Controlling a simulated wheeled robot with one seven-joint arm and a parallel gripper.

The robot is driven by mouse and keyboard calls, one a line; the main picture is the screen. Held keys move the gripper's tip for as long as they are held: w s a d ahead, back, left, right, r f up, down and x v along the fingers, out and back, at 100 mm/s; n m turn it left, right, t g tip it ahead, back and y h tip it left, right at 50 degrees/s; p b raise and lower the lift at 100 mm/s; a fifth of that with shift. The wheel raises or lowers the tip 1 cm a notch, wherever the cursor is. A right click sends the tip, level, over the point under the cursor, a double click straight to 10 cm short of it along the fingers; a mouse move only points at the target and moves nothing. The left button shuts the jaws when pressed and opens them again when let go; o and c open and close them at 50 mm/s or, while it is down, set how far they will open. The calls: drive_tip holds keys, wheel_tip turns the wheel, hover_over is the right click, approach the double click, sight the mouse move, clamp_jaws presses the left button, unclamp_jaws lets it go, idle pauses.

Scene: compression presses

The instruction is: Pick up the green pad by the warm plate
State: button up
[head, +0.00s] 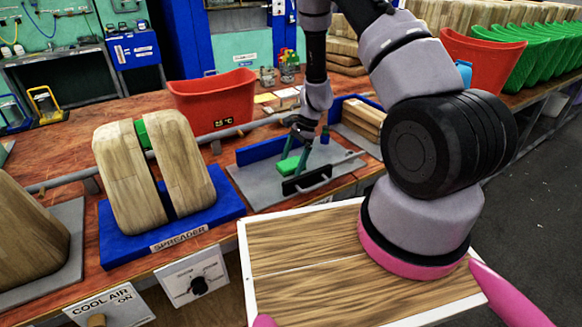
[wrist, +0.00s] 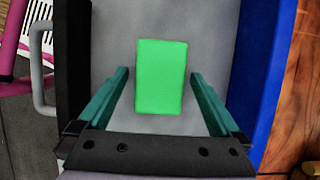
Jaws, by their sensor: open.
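The green pad (head: 288,165) lies flat on the grey plate (head: 255,188), between a blue back strip and a black front strip with a grey handle. In the wrist view the pad (wrist: 161,77) is a bright green rectangle on the grey surface (wrist: 205,30). My gripper (head: 299,168) points down over the plate, at the pad in the head view. In the wrist view my gripper (wrist: 160,78) is open, with one teal finger on each side of the pad and visible gaps between. Nothing is held. The height of the fingertips above the plate is unclear.
A blue spreader base (head: 205,210) holds two wooden blocks (head: 128,185) with a green piece between them, left of the plate. A red tub (head: 215,105) stands behind. A white-edged wooden tray (head: 300,285) is in front. A grey pipe runs behind the plate.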

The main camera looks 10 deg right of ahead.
sight(293, 162)
drive_tip(key=shift+c, duration=0.3)
drive_tip(key=c, duration=1.3)
wheel_tip(293, 162, up, 10)
drive_tip(key=shift+r, duration=0.2)
drive_tip(key=shift+c, duration=0.2)
